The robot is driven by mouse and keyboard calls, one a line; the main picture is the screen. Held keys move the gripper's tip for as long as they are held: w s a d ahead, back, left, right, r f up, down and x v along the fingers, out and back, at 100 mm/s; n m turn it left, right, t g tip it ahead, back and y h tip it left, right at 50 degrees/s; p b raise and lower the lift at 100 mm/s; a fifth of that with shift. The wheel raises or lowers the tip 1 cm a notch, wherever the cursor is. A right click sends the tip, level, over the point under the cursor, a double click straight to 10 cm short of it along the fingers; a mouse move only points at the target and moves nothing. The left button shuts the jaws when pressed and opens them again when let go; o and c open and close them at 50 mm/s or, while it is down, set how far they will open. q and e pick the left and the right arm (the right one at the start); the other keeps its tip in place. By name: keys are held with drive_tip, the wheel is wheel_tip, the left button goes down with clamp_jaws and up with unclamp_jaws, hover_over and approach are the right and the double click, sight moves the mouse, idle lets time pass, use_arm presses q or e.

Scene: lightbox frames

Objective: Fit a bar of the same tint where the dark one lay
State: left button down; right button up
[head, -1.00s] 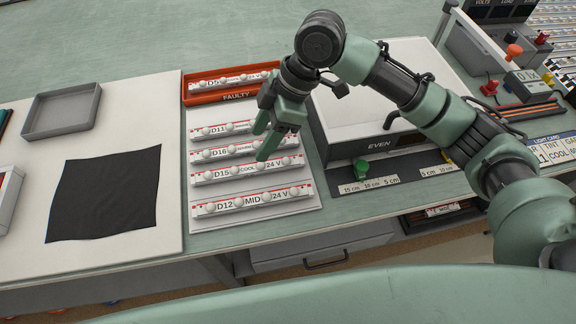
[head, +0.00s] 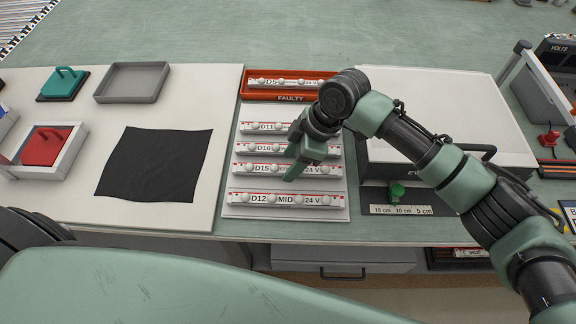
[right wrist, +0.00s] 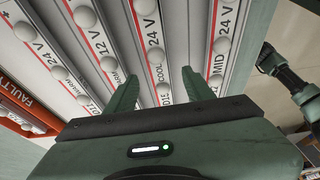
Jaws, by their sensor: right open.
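A pale rack (head: 284,213) holds several white light bars with round bulbs. From back to front they are D11 (head: 262,128), D16 (head: 262,148), D15 (head: 262,170) and D12 (head: 262,198), marked MID 24 V. Another bar, D5 (head: 285,83), lies in the orange FAULTY tray (head: 250,95) behind the rack. My right gripper (head: 292,155) is open and empty above the D15 and D16 bars. In the right wrist view its fingers (right wrist: 160,90) stand apart, with the bar marked COOL (right wrist: 154,62) between them in the picture. My left gripper is not in view.
A white box (head: 450,100) stands right of the rack, with a green knob (head: 397,192) and length marks before it. To the left lie a black cloth (head: 155,165), an empty grey tray (head: 132,82), and red (head: 45,146) and teal (head: 62,84) handled blocks.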

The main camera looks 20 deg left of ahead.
drive_tip(key=shift+a+f, duration=0.25)
drive_tip(key=shift+f, duration=0.3)
clamp_jaws()
drive_tip(key=shift+r, duration=0.2)
